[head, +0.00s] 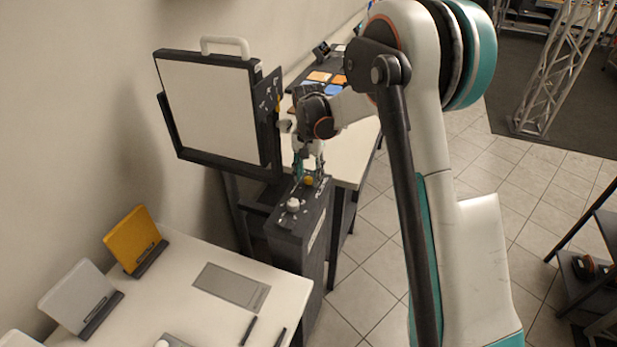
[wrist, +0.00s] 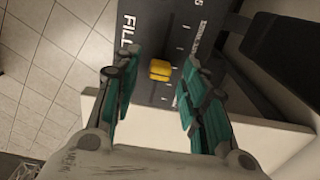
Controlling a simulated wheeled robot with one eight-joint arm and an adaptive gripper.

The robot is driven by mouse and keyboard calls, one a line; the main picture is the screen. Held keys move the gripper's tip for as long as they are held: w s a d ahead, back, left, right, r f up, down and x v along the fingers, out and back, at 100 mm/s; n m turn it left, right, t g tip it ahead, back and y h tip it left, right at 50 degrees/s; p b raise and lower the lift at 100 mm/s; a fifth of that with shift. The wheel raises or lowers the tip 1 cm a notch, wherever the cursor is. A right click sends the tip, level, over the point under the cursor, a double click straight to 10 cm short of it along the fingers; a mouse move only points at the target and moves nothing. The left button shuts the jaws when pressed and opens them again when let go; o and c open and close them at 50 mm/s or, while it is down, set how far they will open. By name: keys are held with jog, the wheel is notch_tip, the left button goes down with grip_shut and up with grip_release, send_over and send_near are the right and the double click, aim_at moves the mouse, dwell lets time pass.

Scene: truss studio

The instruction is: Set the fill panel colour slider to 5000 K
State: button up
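The yellow slider knob (wrist: 160,70) sits on a dark control top marked FILL (wrist: 127,30), beside a row of white tick marks. Its exact scale value is not legible. In the head view the yellow knob (head: 308,181) is on the top of a dark narrow stand (head: 285,226), with a white knob (head: 293,204) nearer the camera. My gripper (wrist: 159,60) is open, with its teal fingers on either side of the yellow knob and gaps showing on both sides. In the head view my gripper (head: 308,172) points down over that knob.
A large white light panel (head: 205,110) in a black frame stands left of the stand. A white table (head: 190,300) with orange and grey tilted panels is in front. Another white table (head: 350,155) is behind.

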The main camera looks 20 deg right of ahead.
jog(key=shift+f, duration=0.35)
grip_shut()
jog(key=shift+w+d, duration=0.75)
jog(key=shift+w, duration=0.3)
grip_release()
notch_tip(320, 180, up, 12)
